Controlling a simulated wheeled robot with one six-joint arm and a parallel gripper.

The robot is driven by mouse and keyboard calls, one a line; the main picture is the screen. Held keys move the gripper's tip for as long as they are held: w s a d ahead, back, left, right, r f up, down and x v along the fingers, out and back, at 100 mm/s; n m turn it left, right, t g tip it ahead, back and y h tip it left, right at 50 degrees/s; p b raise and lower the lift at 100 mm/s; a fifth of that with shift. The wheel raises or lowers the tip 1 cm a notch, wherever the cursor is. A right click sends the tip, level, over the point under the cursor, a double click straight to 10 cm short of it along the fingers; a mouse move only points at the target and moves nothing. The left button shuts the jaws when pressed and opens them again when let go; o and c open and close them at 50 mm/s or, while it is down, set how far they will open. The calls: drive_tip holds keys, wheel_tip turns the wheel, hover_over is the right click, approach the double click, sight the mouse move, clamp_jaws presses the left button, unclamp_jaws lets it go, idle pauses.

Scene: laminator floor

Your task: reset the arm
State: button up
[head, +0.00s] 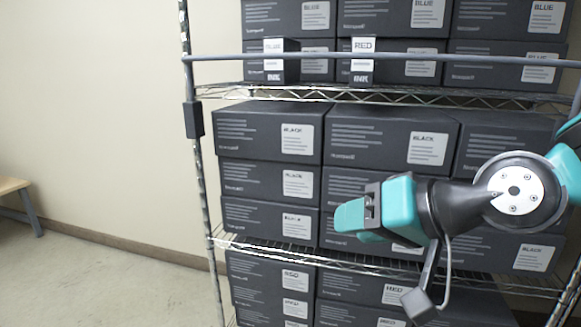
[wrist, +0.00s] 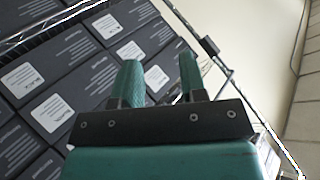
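My gripper (head: 352,222) is in the right half of the head view, in front of the middle shelf of a wire rack, pointing left. My arm reaches in from the right edge. In the wrist view my gripper (wrist: 161,80) shows two teal fingers standing apart with a clear gap between them. Nothing is held between them. Behind the gripper are dark boxes labelled BLACK (head: 265,135), partly hidden by it.
The wire rack's left post (head: 205,180) and front rail (head: 300,57) stand close by. Boxes labelled BLUE (head: 390,18) are above, and boxes labelled RED (head: 268,280) below. A bench (head: 12,186) stands at far left. The floor (head: 110,280) left of the rack is clear.

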drive_tip(key=s+d+f+n+g+h, duration=0.2)
drive_tip(key=s+d+f+n+g, duration=0.15)
drive_tip(key=s, duration=0.35)
drive_tip(key=s+d+f+n+g+h, duration=0.2)
drive_tip(key=s+g, duration=0.2)
drive_tip(key=s, duration=0.3)
wheel_tip(320, 180, up, 19)
drive_tip(key=p, duration=1.8)
drive_tip(key=shift+f+h+p, duration=0.15)
drive_tip(key=shift+h+p, duration=0.15)
drive_tip(key=shift+o, duration=0.3)
drive_tip(key=shift+s, duration=0.1)
drive_tip(key=shift+d, duration=0.15)
